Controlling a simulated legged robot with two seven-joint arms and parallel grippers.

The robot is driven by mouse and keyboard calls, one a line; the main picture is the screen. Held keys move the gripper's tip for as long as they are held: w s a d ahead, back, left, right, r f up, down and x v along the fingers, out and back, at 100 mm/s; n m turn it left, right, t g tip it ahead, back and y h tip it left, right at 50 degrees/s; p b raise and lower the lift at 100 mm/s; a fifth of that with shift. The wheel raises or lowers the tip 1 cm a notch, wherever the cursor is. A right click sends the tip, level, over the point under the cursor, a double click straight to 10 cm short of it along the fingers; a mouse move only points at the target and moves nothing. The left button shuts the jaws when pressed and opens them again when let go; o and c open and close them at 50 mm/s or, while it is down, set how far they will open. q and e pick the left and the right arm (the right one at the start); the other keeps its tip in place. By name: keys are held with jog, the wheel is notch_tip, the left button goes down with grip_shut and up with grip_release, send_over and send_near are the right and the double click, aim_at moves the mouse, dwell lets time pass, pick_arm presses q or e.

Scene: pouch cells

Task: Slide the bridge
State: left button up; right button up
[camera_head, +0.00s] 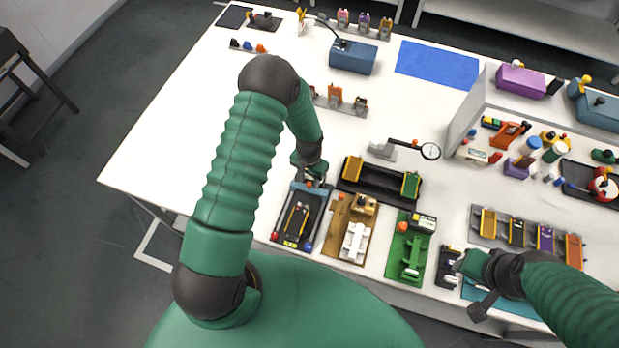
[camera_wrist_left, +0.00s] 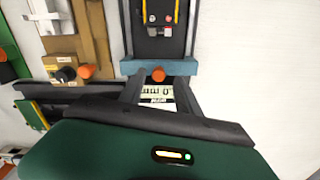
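A dark fixture (camera_head: 298,222) with a black and yellow pouch-cell-like part lies near the front edge of the table. A blue-grey crossbar (camera_wrist_left: 185,66), likely the bridge, spans its end nearest my gripper and carries an orange knob (camera_wrist_left: 158,74). The crossbar also shows in the head view (camera_head: 310,188). My left gripper (camera_wrist_left: 158,88) is at this bar, with its two fingers apart, one on each side of the knob. I cannot tell whether they touch the bar. My right gripper (camera_head: 470,268) is at the front right; its fingers are unclear.
A wooden fixture (camera_head: 345,245) and a green fixture (camera_head: 405,255) stand to the right. A black tray (camera_head: 375,190) lies close behind the left gripper's right side. A dial gauge (camera_head: 430,151) stands farther back. White table is clear to the left.

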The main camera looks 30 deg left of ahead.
pick_arm(q)
jog(key=shift+w+r, duration=0.15)
jog(key=shift+r, duration=0.1)
notch_tip(320, 180, up, 16)
jog(key=b, duration=0.3)
